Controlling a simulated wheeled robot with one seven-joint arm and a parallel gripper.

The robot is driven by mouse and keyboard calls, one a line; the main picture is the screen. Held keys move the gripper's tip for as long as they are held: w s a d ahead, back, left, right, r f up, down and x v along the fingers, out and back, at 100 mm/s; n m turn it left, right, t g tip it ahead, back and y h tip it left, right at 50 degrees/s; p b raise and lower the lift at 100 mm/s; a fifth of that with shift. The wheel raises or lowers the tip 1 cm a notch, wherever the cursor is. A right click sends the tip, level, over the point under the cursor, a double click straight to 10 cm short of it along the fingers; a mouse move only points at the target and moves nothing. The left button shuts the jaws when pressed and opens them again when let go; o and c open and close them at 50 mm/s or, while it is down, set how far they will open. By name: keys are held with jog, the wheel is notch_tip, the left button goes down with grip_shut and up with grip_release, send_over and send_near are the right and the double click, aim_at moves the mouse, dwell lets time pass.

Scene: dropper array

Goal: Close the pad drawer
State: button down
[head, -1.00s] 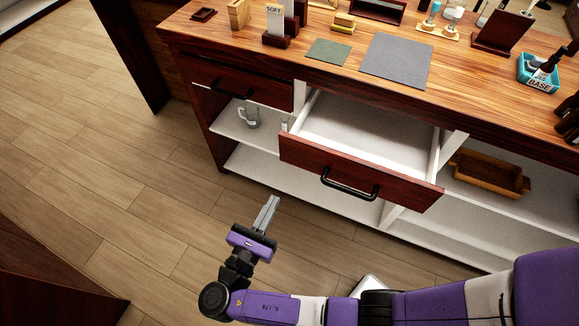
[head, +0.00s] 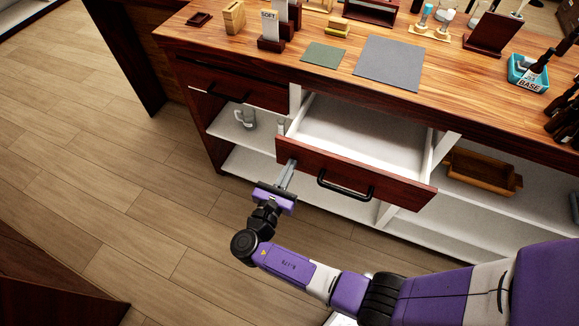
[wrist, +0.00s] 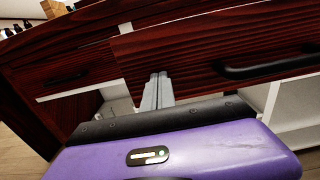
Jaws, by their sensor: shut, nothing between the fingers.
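The pad drawer (head: 369,137) stands pulled out of the counter in the head view, with its white inside bare. Its dark red front (head: 403,193) carries a black bar handle (head: 345,188). My gripper (head: 290,164) is shut and empty, with its fingertips at the left end of the drawer front, left of the handle. In the wrist view the fingers (wrist: 158,78) point at the drawer front (wrist: 190,62), and the handle (wrist: 270,68) is to their right. I cannot tell whether the tips touch the wood.
A second drawer (head: 238,86) to the left is shut. A glass mug (head: 245,118) stands on the shelf below it. A brown tray (head: 482,172) sits on the right shelf. The countertop holds a grey mat (head: 390,62), a green mat (head: 324,52) and a blue bin (head: 527,72). The floor at left is clear.

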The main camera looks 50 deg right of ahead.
aim_at(312, 130)
jog(key=b+x, duration=0.3)
jog(key=x, duration=1.6)
jog(key=shift+f+b, duration=0.1)
jog(key=shift+b, duration=0.25)
